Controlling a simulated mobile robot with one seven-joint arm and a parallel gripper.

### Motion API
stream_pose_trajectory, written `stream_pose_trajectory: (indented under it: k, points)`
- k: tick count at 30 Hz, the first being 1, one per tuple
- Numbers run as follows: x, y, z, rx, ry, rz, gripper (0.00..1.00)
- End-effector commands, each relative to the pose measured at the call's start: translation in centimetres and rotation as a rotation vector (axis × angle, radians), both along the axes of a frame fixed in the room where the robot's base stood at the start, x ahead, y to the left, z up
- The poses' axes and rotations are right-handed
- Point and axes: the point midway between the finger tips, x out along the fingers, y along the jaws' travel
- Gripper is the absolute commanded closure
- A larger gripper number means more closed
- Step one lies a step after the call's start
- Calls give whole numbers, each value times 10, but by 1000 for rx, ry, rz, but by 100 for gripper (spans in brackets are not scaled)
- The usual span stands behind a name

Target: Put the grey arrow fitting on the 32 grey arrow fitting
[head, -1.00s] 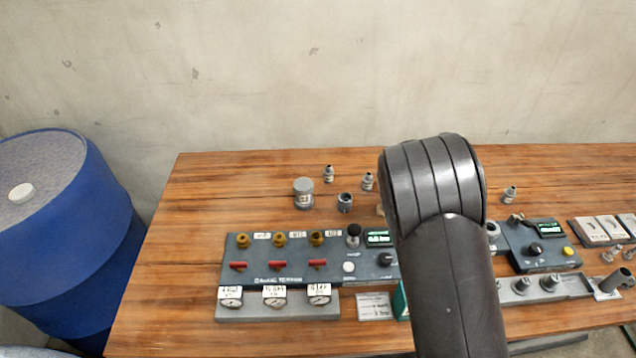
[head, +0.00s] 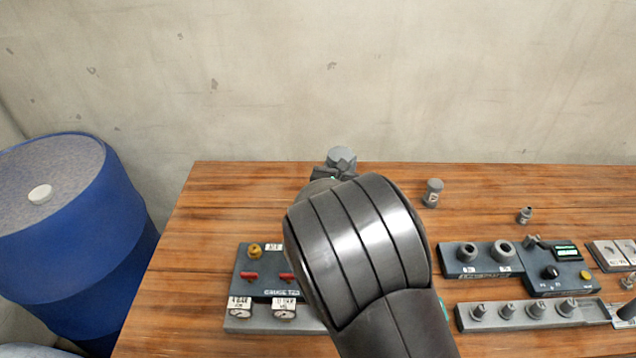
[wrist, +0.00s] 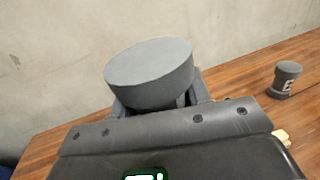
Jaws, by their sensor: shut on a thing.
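My gripper (head: 335,170) is shut on a grey fitting with a wide, flat round top. The held fitting (head: 342,156) shows above my arm near the table's back edge. It also fills the middle of the wrist view (wrist: 150,72), top up and slightly tilted, with the jaws around its lower part. I cannot read an arrow or a number on it. Another grey fitting (head: 432,192) with a pale label stands upright on the table, right of my gripper and apart from it. It also shows at the right in the wrist view (wrist: 286,78).
My arm hides the table's middle and part of the gauge panel (head: 245,265). A small fitting (head: 525,215) stands farther right. A dark panel (head: 470,260) and a grey rack (head: 500,322) are at front right. A blue drum (head: 70,240) stands left. The back right is mostly clear.

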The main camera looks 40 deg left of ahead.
Motion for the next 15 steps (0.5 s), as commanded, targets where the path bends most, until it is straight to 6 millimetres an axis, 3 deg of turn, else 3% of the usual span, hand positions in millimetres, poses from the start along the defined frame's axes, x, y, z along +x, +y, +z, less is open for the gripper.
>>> stream_pose_trajectory:
  k: [6,15]
  points:
    - [-20,41,-28,0,-1,1,82]
    - [-27,57,-44,0,0,-2,82]
